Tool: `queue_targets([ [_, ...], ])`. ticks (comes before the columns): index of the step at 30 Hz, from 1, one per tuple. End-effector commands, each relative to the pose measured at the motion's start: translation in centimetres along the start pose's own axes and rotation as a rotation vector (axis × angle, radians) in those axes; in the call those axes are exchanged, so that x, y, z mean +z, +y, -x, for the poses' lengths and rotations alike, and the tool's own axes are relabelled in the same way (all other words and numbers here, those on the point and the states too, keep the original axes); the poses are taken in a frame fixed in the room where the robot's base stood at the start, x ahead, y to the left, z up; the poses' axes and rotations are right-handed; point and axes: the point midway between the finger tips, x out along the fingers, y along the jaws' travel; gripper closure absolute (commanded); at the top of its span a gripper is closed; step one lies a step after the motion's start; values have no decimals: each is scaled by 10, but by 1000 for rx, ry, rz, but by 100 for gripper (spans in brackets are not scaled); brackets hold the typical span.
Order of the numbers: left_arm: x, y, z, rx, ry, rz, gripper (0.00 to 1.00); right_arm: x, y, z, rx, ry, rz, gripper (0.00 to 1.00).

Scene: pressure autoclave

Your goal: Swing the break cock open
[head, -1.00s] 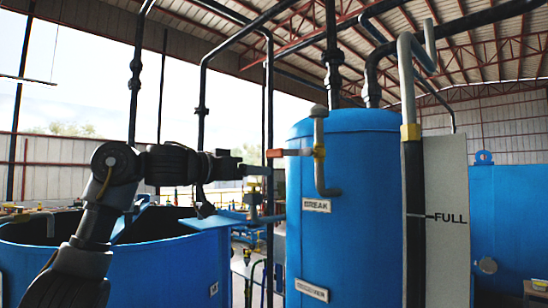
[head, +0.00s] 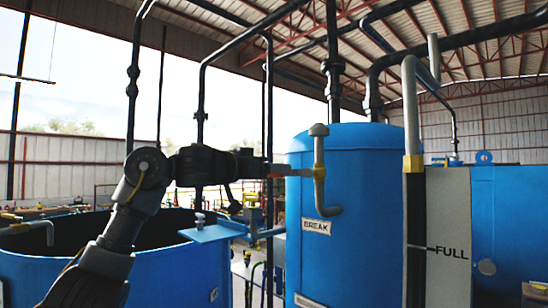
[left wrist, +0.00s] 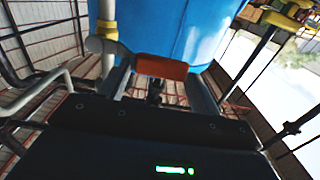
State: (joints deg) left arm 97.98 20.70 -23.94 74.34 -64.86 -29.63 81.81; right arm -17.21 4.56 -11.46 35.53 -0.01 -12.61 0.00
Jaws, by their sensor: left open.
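The break cock has a yellow body (head: 319,172) on a grey bent pipe at the left of the blue tank (head: 365,185), above a BREAK label (head: 316,226). Its orange-red handle (head: 279,168) points left, roughly level. My left gripper (head: 273,171) comes in from the left at the handle's height. In the left wrist view the handle (left wrist: 161,66) lies across the gap between my open fingers, and the yellow body (left wrist: 107,30) is beyond the left finger. I cannot tell whether the fingers touch the handle. My right gripper is not in view.
A grey FULL panel (head: 448,240) and a pipe with a yellow fitting (head: 413,164) stand right of the cock. A blue open vat (head: 120,262) is at the lower left, with a blue ledge (head: 212,233) below my arm. Dark pipes run overhead.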

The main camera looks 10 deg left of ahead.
Motion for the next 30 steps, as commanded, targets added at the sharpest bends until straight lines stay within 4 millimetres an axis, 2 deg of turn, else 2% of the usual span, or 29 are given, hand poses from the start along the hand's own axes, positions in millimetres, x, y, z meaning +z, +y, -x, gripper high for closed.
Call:
queue_targets([
  [1, -3, 0, -6, 0, -2, 2, 36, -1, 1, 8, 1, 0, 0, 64],
  [6, -1, 0, -18, -1, 0, 1, 36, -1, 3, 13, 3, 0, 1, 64],
  [15, 1, 0, -19, -1, 0, -1, 36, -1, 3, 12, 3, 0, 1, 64],
  [26, 0, -1, -19, -2, 1, 0, 84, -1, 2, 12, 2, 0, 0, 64],
  [27, 0, -1, -19, -2, 1, 0, 86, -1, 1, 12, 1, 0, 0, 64],
  [30, 0, 0, -19, -1, 1, -3, 86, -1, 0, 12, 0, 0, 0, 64],
])
